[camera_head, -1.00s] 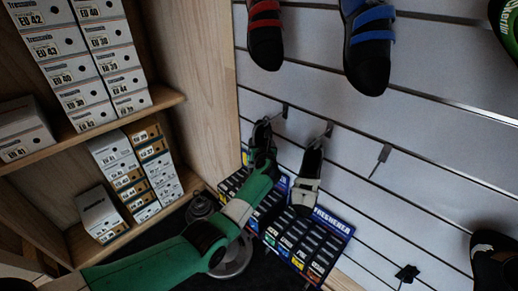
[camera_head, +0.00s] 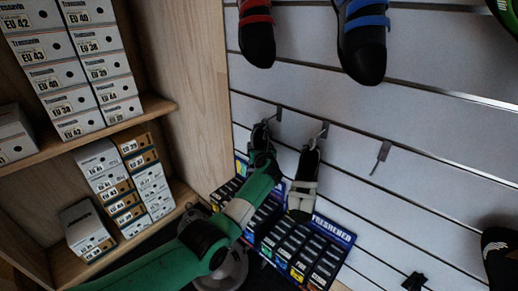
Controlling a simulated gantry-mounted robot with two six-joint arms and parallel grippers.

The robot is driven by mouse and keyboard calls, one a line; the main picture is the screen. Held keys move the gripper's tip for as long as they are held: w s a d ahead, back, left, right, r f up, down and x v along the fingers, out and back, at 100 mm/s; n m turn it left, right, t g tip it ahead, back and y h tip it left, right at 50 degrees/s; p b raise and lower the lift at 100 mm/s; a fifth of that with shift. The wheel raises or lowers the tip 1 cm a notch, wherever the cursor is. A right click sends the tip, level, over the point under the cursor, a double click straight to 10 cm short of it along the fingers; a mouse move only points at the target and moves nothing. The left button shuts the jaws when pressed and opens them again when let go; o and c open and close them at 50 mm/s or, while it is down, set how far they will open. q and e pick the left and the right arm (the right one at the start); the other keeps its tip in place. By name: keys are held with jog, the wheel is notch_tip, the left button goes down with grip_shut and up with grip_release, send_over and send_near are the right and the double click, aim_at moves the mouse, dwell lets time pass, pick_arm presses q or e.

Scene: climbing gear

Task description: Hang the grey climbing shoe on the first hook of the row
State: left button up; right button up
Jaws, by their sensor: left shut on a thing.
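My left gripper (camera_head: 260,152) is shut on a dark grey climbing shoe (camera_head: 260,134), which it holds from below, close to the slatted wall. Much of this shoe is hidden by the gripper and arm. Its top end is close beside the first hook (camera_head: 278,113) of the row, at the left; I cannot tell whether it touches or hangs on it. A black and off-white shoe (camera_head: 302,187) hangs toe down from the second hook (camera_head: 324,131). The third hook (camera_head: 381,155) is empty.
Below stands a rack of small freshener boxes (camera_head: 309,250). A wooden shelf (camera_head: 100,145) with shoe boxes fills the left. A red-strapped shoe (camera_head: 257,40) and a blue-strapped shoe (camera_head: 362,45) hang above. A dark shoe (camera_head: 500,255) is at the right edge.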

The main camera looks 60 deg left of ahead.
dwell(0.4)
pick_arm(q)
jog(key=o, duration=1.4)
